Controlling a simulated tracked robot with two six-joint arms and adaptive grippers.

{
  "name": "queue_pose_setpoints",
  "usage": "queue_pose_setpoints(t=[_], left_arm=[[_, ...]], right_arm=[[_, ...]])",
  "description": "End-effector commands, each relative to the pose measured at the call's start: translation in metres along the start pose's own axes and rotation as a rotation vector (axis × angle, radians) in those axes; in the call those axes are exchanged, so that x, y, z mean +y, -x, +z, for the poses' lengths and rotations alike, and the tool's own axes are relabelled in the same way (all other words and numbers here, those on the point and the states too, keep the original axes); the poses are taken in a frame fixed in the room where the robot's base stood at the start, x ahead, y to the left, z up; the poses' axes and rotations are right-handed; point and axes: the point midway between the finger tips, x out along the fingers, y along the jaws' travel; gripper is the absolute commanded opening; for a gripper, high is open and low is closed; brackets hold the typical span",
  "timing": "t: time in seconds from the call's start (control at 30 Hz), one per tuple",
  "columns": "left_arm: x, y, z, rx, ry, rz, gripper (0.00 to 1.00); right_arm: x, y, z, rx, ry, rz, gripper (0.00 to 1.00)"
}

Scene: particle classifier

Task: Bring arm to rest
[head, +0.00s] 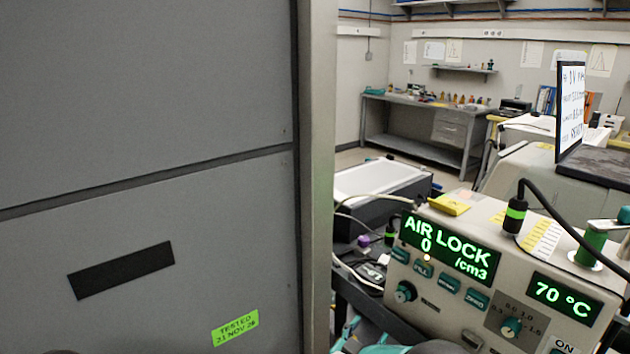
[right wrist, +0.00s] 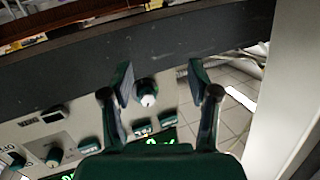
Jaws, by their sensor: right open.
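My right gripper (head: 365,334) shows at the bottom edge of the head view, partly cut off, just left of the beige instrument (head: 470,300). In the right wrist view my right gripper (right wrist: 161,80) is open, with two teal fingers spread apart and nothing between them. The instrument's front panel (right wrist: 100,112) lies beyond the fingers, with a white-faced knob (right wrist: 147,88) seen in the gap. I cannot tell how far the fingers are from the panel. My left gripper is not in view.
The instrument's displays read "AIR LOCK 0 /cm3" (head: 450,245) and "70 °C" (head: 565,298). A large grey cabinet (head: 150,100) fills the left of the head view. Black cables (head: 545,205) rise from the instrument. A workbench (head: 420,125) stands at the back.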

Motion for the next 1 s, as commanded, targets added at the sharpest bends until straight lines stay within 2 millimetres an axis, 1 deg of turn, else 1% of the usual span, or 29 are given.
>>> queue_pose_setpoints(t=[0.03, 0.07, 0.1, 0.13, 0.17, 0.2, 0.27, 0.3, 0.33, 0.37, 0.4, 0.5, 0.6, 0.73, 0.8, 1.0], left_arm=[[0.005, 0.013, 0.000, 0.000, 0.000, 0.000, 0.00], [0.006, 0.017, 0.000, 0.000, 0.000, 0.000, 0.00], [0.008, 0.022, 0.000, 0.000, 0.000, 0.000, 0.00], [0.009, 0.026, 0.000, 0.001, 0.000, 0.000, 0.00], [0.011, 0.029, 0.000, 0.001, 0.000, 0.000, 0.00], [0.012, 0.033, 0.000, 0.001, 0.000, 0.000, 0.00], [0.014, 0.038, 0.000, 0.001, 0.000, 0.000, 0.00], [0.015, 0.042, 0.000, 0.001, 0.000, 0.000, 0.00], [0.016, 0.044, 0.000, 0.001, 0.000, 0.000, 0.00], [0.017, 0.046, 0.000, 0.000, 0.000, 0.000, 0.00], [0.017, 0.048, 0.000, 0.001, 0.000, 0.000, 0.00], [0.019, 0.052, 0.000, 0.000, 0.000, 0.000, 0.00], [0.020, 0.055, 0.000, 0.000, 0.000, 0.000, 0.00], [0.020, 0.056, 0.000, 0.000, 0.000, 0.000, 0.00], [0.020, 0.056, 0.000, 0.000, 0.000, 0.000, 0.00], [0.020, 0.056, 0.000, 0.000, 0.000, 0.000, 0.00]], right_arm=[[0.016, -0.010, 0.021, -0.112, 0.037, -0.064, 0.60], [0.024, -0.011, 0.039, -0.191, 0.056, -0.111, 0.60], [0.038, -0.007, 0.066, -0.310, 0.081, -0.170, 0.60], [0.049, 0.000, 0.085, -0.403, 0.097, -0.211, 0.60], [0.060, 0.009, 0.102, -0.494, 0.112, -0.246, 0.60], [0.076, 0.025, 0.123, -0.610, 0.129, -0.285, 0.60], [0.101, 0.054, 0.150, -0.781, 0.154, -0.332, 0.60], [0.117, 0.076, 0.163, -0.886, 0.167, -0.356, 0.60], [0.129, 0.092, 0.171, -0.962, 0.176, -0.371, 0.60], [0.141, 0.109, 0.178, -1.033, 0.184, -0.384, 0.60], [0.155, 0.130, 0.184, -1.120, 0.194, -0.399, 0.60], [0.184, 0.176, 0.191, -1.297, 0.214, -0.426, 0.60], [0.203, 0.208, 0.192, -1.415, 0.229, -0.443, 0.60], [0.215, 0.228, 0.191, -1.486, 0.240, -0.454, 0.60], [0.217, 0.231, 0.191, -1.497, 0.242, -0.455, 0.60], [0.216, 0.231, 0.192, -1.495, 0.242, -0.456, 0.60]])
